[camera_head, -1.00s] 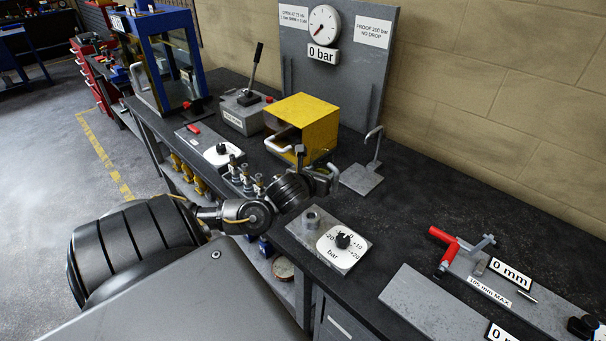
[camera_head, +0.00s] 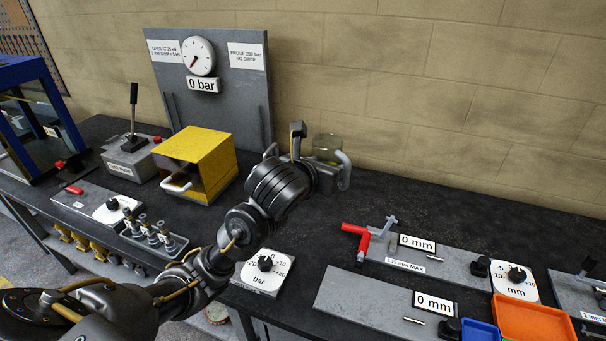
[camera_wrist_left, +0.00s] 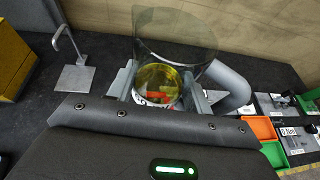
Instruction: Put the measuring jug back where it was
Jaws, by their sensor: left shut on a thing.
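The measuring jug (camera_head: 327,146) is a clear vessel with a grey handle (camera_head: 344,172), partly hidden behind my left gripper (camera_head: 318,170) in the head view. In the left wrist view the jug (camera_wrist_left: 176,34) sits between the two fingers of my left gripper (camera_wrist_left: 160,88), with yellow liquid (camera_wrist_left: 158,76) low in it and its handle to the right. The gripper is shut on the jug, which looks roughly upright over the back of the dark bench. Whether its base touches the bench is hidden. My right gripper is not in view.
A hooked metal stand (camera_wrist_left: 76,76) is left of the jug in the wrist view. A yellow open-fronted box (camera_head: 206,160) and gauge panel (camera_head: 235,95) stand to the left. Measuring fixtures (camera_head: 440,255) and an orange tray (camera_head: 530,318) lie to the right. Bench beside the wall (camera_head: 420,200) is clear.

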